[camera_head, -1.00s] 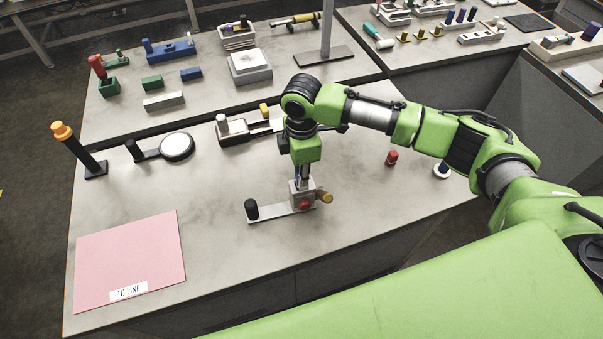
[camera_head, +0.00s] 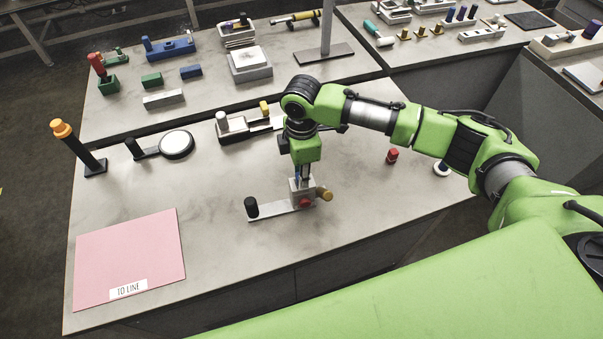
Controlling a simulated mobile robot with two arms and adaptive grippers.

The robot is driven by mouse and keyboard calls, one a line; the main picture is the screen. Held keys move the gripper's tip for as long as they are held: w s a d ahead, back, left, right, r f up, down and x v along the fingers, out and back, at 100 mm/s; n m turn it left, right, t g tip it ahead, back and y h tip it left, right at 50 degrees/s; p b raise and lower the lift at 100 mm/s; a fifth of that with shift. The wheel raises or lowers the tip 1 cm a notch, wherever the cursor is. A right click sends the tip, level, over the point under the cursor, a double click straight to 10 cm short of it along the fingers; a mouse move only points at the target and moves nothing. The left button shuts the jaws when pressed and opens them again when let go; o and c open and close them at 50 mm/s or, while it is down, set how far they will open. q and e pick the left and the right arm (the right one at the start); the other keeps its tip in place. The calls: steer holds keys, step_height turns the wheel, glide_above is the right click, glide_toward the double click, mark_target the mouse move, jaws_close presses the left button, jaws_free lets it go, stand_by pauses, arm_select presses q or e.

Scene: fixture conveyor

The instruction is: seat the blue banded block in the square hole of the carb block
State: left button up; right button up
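The carb block (camera_head: 297,188) is a small grey block on a flat grey plate (camera_head: 276,211). The plate has a black knob at its left end, and a red knob and a brass knob show by the block. My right gripper (camera_head: 303,178) points straight down at the top of the carb block, touching it or just above. A narrow bluish piece shows between its fingers, perhaps the blue banded block; it is too small to tell how it sits or whether the fingers grip it. The square hole is hidden. My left gripper is out of view.
A pink mat (camera_head: 130,255) lies at the left front. A black post with an orange top (camera_head: 76,146), a round white-topped disc (camera_head: 176,145) and a grey fixture (camera_head: 236,130) stand behind. A red knob (camera_head: 392,156) stands to the right. Bare table surrounds the plate.

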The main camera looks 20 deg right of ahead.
steer(key=shift+o, duration=1)
steer(key=shift+r, duration=0.1)
